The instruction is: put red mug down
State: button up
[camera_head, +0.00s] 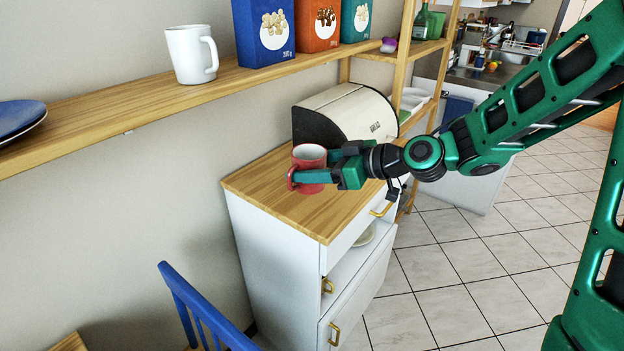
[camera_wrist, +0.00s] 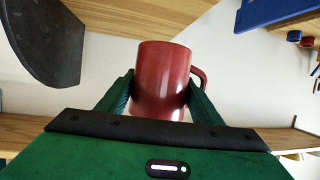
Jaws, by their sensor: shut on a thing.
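The red mug (camera_head: 309,158) is between the fingers of my gripper (camera_head: 312,172), above or on the wooden top of the white cabinet (camera_head: 262,183). I cannot tell whether its base touches the wood. In the wrist view the red mug (camera_wrist: 160,80) is clasped between the two green fingers (camera_wrist: 160,97), with its handle out to the right. My gripper is shut on the mug. In the head view the mug looks upright, its handle toward the lower left.
A bread box (camera_head: 345,115) stands on the cabinet just behind the mug. A wall shelf above holds a white mug (camera_head: 191,54), several boxes and a blue plate (camera_head: 20,118). The front of the cabinet top is clear. A blue chair (camera_head: 195,310) is in front.

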jog(key=w+f, duration=0.2)
jog(key=w, duration=0.1)
jog(key=w+d, duration=0.1)
jog(key=shift+w+f, duration=0.25)
jog(key=shift+f, duration=2.15)
jog(key=o, duration=1.2)
jog(key=shift+f, duration=0.1)
jog(key=shift+o, duration=0.2)
jog(key=shift+d, duration=0.1)
jog(key=v, duration=1.2)
